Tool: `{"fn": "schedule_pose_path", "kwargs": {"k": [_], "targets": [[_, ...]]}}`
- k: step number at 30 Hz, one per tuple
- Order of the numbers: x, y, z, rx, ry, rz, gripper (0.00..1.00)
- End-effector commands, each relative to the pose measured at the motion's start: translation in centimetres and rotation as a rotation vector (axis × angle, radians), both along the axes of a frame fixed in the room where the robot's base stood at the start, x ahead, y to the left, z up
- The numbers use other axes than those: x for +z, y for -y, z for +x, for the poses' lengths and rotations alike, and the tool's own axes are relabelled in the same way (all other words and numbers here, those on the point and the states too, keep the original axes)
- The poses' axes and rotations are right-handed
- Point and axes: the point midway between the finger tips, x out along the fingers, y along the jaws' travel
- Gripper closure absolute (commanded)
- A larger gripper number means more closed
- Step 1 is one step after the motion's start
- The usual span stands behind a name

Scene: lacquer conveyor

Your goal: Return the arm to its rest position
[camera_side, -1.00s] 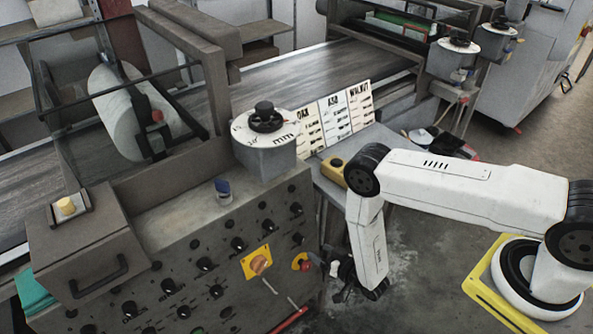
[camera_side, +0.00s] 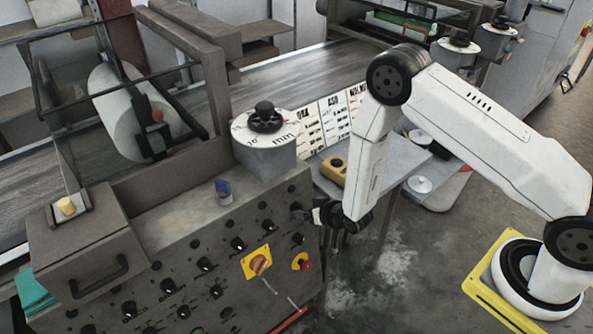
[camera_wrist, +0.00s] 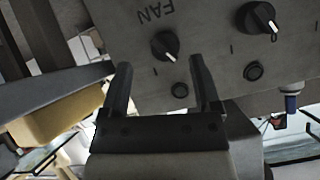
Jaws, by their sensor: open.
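My gripper (camera_side: 318,212) is in front of the right end of the grey control panel (camera_side: 190,275) in the side view. In the wrist view my gripper (camera_wrist: 160,80) has its two fingers apart with nothing held between them. A black knob (camera_wrist: 165,46) under the word FAN shows between and beyond the fingertips. I cannot tell whether the fingers touch the panel. My arm is bent, with its elbow raised over the small side table.
A side table (camera_side: 402,160) stands beside the panel, with a yellow block (camera_side: 333,170) on it. Sample cards (camera_side: 335,118) stand behind. A dial post (camera_side: 265,150) rises from the console. A red button (camera_side: 304,265) is below my gripper. Open floor (camera_side: 425,255) lies to the right.

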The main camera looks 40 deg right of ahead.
Motion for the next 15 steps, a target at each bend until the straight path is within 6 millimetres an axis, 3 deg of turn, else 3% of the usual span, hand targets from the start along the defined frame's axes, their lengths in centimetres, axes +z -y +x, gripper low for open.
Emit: {"fn": "schedule_pose_path", "kwargs": {"k": [8,15], "targets": [[4.8,0.9,-0.1,0.015,-0.115,-0.033,0.2],[8.9,1.8,-1.6,0.036,-0.228,-0.062,0.2]]}}
